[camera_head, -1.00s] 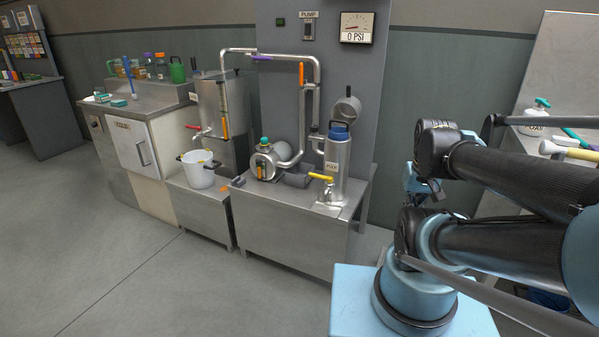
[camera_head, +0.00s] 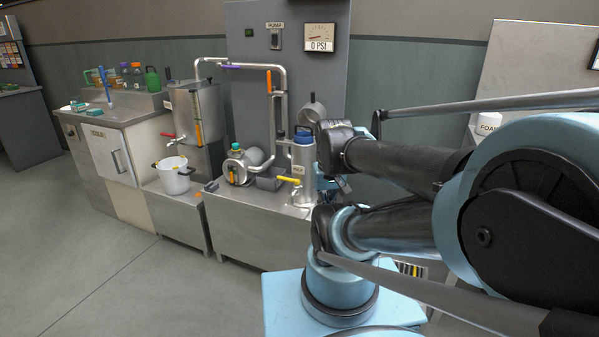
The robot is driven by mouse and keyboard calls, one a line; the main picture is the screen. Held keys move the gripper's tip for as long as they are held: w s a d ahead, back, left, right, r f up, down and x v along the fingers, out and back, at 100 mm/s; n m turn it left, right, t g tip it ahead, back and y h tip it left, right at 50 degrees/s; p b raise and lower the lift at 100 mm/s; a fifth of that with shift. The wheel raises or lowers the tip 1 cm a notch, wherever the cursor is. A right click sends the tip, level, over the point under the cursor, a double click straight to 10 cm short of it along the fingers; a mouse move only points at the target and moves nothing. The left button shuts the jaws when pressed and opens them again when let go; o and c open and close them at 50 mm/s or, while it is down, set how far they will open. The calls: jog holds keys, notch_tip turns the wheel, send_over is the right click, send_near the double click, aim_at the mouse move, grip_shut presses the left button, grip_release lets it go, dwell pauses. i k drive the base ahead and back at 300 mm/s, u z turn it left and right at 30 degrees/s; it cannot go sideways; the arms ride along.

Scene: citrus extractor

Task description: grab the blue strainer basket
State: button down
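The blue strainer basket (camera_head: 303,135) shows as a blue rim with a dark handle at the top of an upright steel cylinder (camera_head: 303,172). Most of its body is hidden inside the cylinder. The cylinder stands at the right end of a low steel bench, with a yellow-handled valve at its lower left. My arm comes in from the right. What seems to be my gripper (camera_head: 338,184) is a small dark part just right of the cylinder, mostly hidden behind my arm links. Its fingers cannot be made out, and no contact with the basket is visible.
A grey round lid or pan (camera_head: 313,108) hangs on the panel behind the cylinder. A pump (camera_head: 240,166) and steel pipes (camera_head: 279,112) stand left of it. A white pot (camera_head: 174,177) sits on a lower bench. The floor at front left is clear.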

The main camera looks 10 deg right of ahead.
aim_at(304, 142)
jog(key=z, duration=0.3)
jog(key=i, duration=0.45)
jog(key=z, duration=0.95)
